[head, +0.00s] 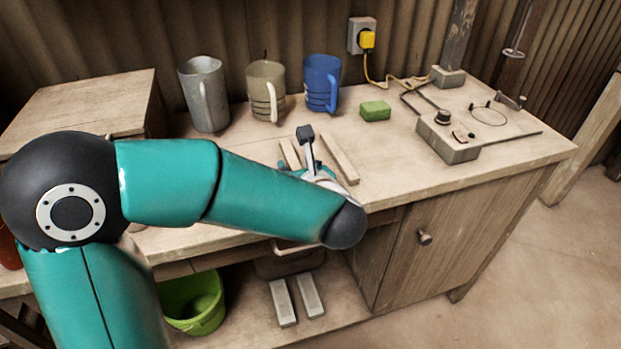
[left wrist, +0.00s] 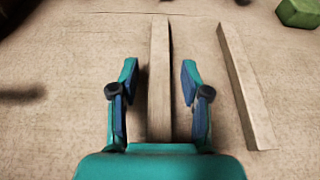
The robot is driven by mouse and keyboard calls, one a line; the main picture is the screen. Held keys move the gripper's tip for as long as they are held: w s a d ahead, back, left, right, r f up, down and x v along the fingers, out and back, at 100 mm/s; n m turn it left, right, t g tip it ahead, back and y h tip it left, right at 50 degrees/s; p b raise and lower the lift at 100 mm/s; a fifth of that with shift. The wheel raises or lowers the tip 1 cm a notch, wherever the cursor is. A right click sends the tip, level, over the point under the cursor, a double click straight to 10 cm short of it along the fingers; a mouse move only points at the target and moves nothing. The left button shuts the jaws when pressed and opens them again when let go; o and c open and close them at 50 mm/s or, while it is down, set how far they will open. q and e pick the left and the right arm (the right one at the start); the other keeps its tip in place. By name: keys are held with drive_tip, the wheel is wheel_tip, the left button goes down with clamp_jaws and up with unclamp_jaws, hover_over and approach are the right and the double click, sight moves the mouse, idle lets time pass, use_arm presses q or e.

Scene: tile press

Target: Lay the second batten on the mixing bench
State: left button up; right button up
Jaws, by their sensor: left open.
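Two pale wooden battens lie on the mixing bench (head: 400,150), roughly side by side with a gap between them. The left batten (head: 289,153) is partly hidden by my left gripper (head: 308,167). The right batten (head: 340,158) lies clear of it. In the left wrist view my left gripper (left wrist: 159,68) is open, with one finger on each side of the left batten (left wrist: 160,90). Gaps show between the fingers and the wood. The right batten (left wrist: 246,88) is outside the fingers, to the right. My right gripper is not in view.
A grey jug (head: 204,95), beige jug (head: 266,92) and blue jug (head: 322,84) stand behind the battens. A green block (head: 376,110) and a device with a knob (head: 455,140) are to the right. Below are a green bucket (head: 195,303) and two pale bars (head: 283,303).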

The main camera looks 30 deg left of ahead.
use_arm(q)
drive_tip(key=v, duration=1)
drive_tip(key=shift+s+d+r, duration=0.15)
drive_tip(key=shift+s+r, duration=0.05)
drive_tip(key=shift+s, duration=0.05)
